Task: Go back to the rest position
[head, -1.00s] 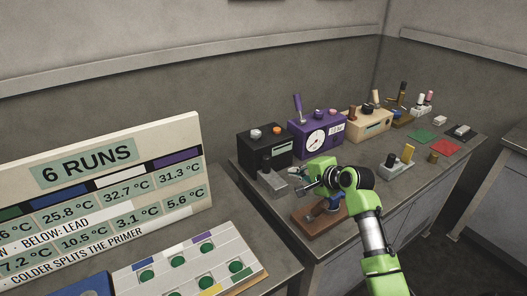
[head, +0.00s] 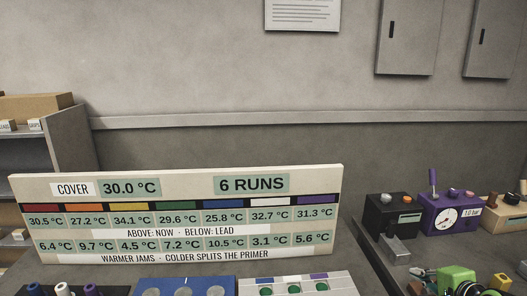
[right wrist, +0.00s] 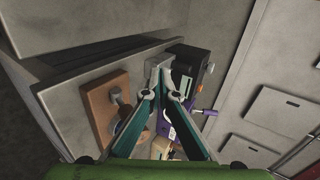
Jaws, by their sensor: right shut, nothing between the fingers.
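My right gripper shows in the right wrist view (right wrist: 168,88), its two fingers shut with nothing between them. In the head view only part of my green right arm shows at the bottom right corner, in front of the purple gauge box (head: 449,213). In the right wrist view the fingers point over the bench, between a brown wooden block (right wrist: 104,104) and the dark box (right wrist: 190,66). How far they are above the bench I cannot tell. My left gripper is in no view.
A sign board (head: 180,246) reading 6 RUNS stands in the middle. A pale panel with green discs (head: 300,286) and a blue panel (head: 186,287) lie before it. A black box (head: 391,216) and a cream box (head: 508,206) flank the gauge box. Shelves (head: 45,150) stand left.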

